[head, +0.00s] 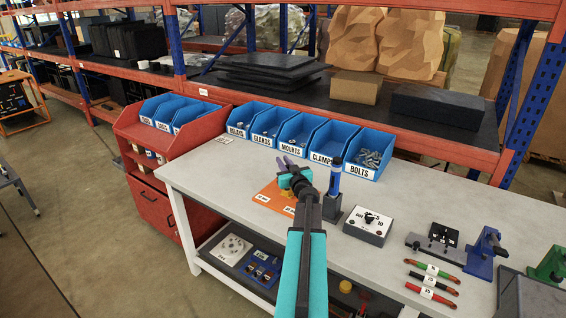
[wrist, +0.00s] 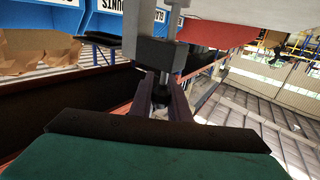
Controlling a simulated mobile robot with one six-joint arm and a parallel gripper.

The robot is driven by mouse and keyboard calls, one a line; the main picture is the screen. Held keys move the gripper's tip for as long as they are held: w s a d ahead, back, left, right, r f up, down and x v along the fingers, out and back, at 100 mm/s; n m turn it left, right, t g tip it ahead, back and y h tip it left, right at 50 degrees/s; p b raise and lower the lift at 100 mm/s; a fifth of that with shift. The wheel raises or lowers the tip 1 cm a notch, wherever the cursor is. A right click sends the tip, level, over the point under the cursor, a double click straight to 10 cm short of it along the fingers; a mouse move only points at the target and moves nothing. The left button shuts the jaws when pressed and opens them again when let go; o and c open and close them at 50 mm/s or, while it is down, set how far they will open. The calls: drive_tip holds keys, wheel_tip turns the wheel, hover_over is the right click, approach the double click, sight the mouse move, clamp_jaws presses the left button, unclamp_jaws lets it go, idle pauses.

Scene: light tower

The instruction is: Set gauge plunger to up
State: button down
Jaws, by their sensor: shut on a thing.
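In the head view my gripper and arm hide the knob and block, so I cannot tell the plunger's position.
A blue upright cylinder in a dark block (head: 331,208) stands just right of my gripper. A switch box (head: 369,225) is farther right. Blue bins (head: 300,134) line the bench's back edge. Bare bench (head: 222,172) lies to the left.

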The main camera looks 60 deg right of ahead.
drive_tip(key=shift+r+p, duration=0.55)
drive_tip(key=c, duration=1.7)
unclamp_jaws()
drive_tip(key=shift+o, duration=0.2)
drive_tip(key=shift+s+a, duration=0.1)
drive_tip(key=shift+s, duration=0.05)
drive_tip(key=b+v, duration=0.2)
drive_tip(key=v, duration=1.1)
drive_tip(key=shift+s+a, duration=0.2)
